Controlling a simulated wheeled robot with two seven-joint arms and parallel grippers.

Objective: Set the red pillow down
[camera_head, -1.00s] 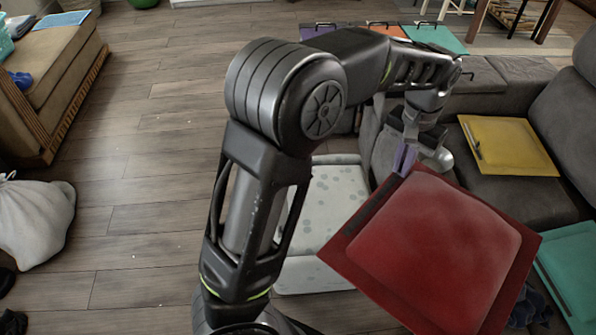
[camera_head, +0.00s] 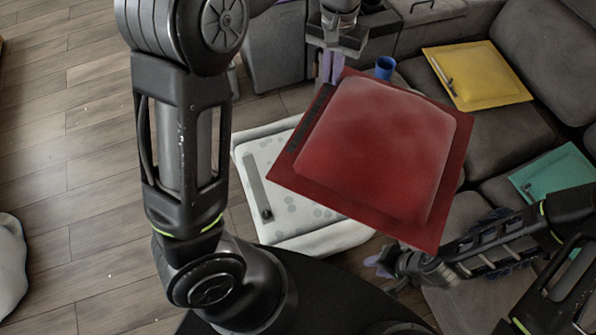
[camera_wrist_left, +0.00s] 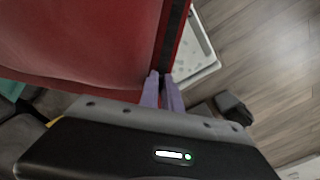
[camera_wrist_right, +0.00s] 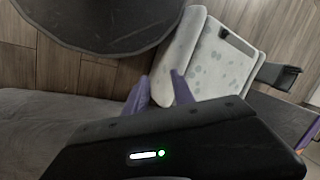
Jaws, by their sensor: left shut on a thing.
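The red pillow (camera_head: 375,145) is a square cushion with a flat border and a dark strip along its left edge. My left gripper (camera_head: 333,82) is shut on its far-left border. In the left wrist view the purple fingers (camera_wrist_left: 160,80) pinch that edge of the pillow (camera_wrist_left: 85,45). The pillow seems held in the air, tilted, in front of the sofa (camera_head: 410,92), and hides what lies under it. My right gripper (camera_head: 378,262) is just below the pillow's near corner. Its fingers (camera_wrist_right: 160,82) are apart and empty in the right wrist view.
A white spotted pad (camera_head: 258,183) lies on the floor, partly under the pillow in view. A yellow pillow (camera_head: 490,85) and a teal pillow (camera_head: 560,170) lie on the sofa. A blue cup (camera_head: 384,67) stands behind the red pillow.

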